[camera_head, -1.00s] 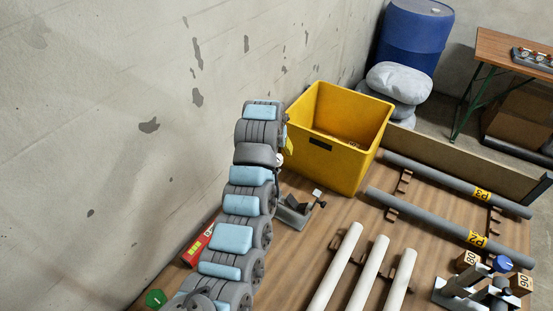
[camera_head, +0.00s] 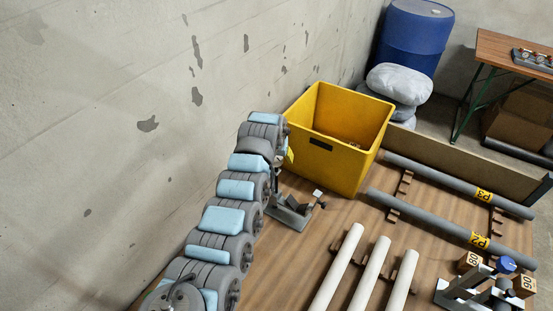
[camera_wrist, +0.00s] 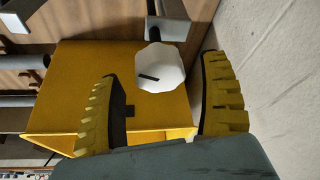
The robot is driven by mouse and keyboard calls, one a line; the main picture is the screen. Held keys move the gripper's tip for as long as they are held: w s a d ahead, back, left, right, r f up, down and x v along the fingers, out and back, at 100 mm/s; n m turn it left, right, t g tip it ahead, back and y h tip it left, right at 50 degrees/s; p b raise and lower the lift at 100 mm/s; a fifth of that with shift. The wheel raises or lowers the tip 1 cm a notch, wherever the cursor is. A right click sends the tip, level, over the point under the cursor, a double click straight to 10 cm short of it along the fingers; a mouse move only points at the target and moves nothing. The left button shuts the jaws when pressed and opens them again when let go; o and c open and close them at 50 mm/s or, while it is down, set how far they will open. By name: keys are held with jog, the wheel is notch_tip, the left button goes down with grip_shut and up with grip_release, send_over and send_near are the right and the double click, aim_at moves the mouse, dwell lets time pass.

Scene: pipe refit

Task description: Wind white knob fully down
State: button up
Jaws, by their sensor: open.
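The white knob (camera_wrist: 160,67) is a faceted disc with a dark line on its face. In the wrist view it appears between the two yellow fingers of my gripper (camera_wrist: 164,72), with a visible gap on each side. The fingers are spread and hold nothing. I cannot tell from this view how far the knob stands from the fingertips in depth. In the head view my arm hides most of my gripper; only a bit of yellow finger (camera_head: 290,156) shows. The knob is not clearly visible there.
A grey clamp-like fixture (camera_head: 290,210) stands on the wooden floor below my gripper. A yellow bin (camera_head: 335,150) is close behind it. White pipes (camera_head: 370,272) lie to the right, and grey pipes (camera_head: 450,225) lie beyond. The wall (camera_head: 120,110) is close on the left.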

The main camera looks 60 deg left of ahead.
jog(key=shift+a+f, duration=0.1)
jog(key=shift+f, duration=0.3)
jog(key=c, duration=1.2)
